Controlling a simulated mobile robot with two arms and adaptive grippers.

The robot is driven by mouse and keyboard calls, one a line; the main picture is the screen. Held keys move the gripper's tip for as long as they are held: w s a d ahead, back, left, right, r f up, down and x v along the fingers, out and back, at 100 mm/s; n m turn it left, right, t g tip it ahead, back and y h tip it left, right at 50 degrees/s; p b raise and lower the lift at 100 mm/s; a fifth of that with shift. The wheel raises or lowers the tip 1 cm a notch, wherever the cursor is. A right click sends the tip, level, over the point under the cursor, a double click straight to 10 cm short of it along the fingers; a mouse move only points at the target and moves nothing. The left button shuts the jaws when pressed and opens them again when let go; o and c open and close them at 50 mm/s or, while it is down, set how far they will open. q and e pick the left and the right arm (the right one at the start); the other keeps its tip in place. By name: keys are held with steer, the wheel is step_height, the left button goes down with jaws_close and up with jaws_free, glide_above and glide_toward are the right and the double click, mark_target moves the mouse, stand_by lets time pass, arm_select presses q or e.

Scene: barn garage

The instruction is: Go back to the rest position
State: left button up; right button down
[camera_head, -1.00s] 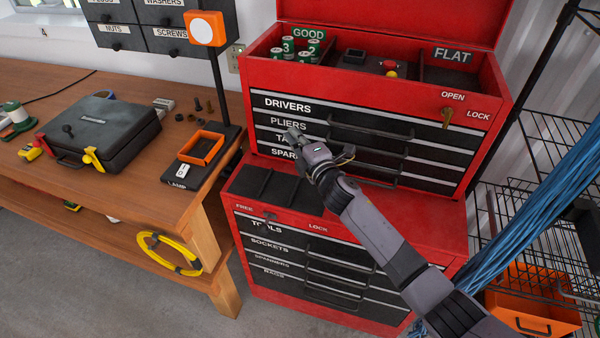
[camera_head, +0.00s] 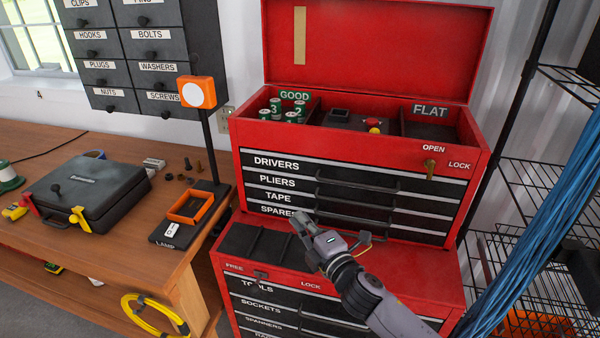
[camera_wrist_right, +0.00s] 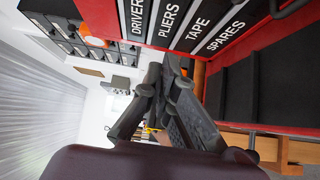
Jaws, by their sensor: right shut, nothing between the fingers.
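My right gripper (camera_head: 304,226) is shut and empty. In the head view it is in front of the upper red tool chest (camera_head: 240,170), by the SPARES drawer (camera_head: 275,209), above the lower chest's open top tray. In the right wrist view its fingers (camera_wrist_right: 160,75) are together, with the drawer labels DRIVERS, PLIERS, TAPE and SPARES beyond them. My right arm comes in from the bottom right. My left gripper is not in view.
The upper chest's lid (camera_head: 400,50) stands open. A workbench (camera_head: 110,250) at left carries a black case (camera_head: 88,190), an orange tray (camera_head: 190,208) and a lamp (camera_head: 197,92). A blue cable bundle (camera_head: 540,235) and wire shelves (camera_head: 540,180) stand at right.

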steer(key=s+d+f+m+g+h, duration=0.35)
steer(key=s+d+f+m, duration=0.25)
steer(key=s+m, duration=0.2)
steer(key=s+d+f+m+g+h, duration=0.2)
steer(key=s+d+f+m+h, duration=0.2)
steer(key=s+d+f+m, duration=0.3)
steer(key=s+d+f+m+g+h, duration=0.1)
steer(key=s+d+f+m+g, duration=0.2)
steer(key=s, duration=0.8)
steer(key=s+d+m+g, duration=0.3)
steer(key=s+m+g, duration=0.1)
steer(key=s, duration=0.7)
step_height(320, 180, down, 27)
steer(key=g+b, duration=0.1)
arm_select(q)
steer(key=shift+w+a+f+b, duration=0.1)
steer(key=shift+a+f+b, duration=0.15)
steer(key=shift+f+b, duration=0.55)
arm_select(e)
steer(key=s+d+f+g, duration=0.1)
steer(key=s+d+f, duration=0.2)
steer(key=s+f, duration=1.4)
steer(key=shift+s+f+n, duration=0.15)
steer(key=shift+f+n, duration=0.1)
steer(key=shift+n, duration=0.05)
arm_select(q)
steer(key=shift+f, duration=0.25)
